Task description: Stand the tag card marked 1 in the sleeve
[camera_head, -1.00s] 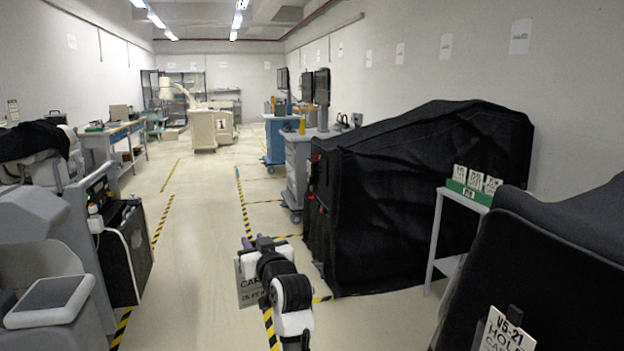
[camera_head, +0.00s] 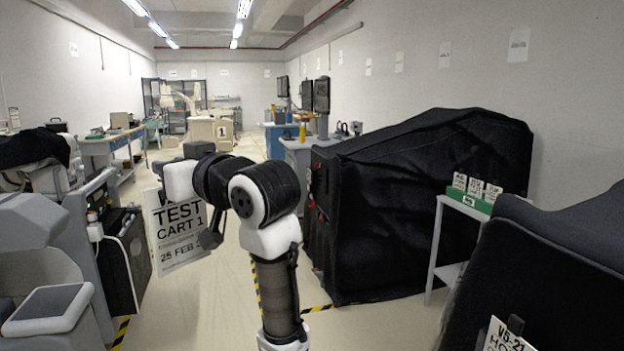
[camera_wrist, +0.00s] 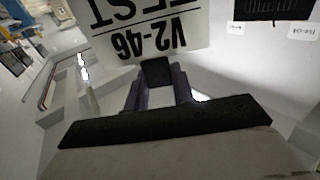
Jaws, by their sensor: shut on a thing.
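The white tag card (camera_head: 176,232) hangs in front of my arm at left centre in the head view; I read "TEST CART 1" and "25 FEB". In the wrist view the card (camera_wrist: 155,22) shows upside down at the top, with "V2-46" and "TEST". My gripper (camera_wrist: 156,74) is shut on the card's edge, its purple fingers meeting at a dark pad. In the head view my gripper is mostly hidden behind my wrist. I cannot pick out an empty sleeve for sure.
A large black-covered cart (camera_head: 400,210) stands right of my arm. A green holder with several white cards (camera_head: 476,202) sits on a small side table (camera_head: 440,235). Another covered cart (camera_head: 575,270) at lower right bears a "V5-21" card (camera_head: 508,338). Equipment lines the left.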

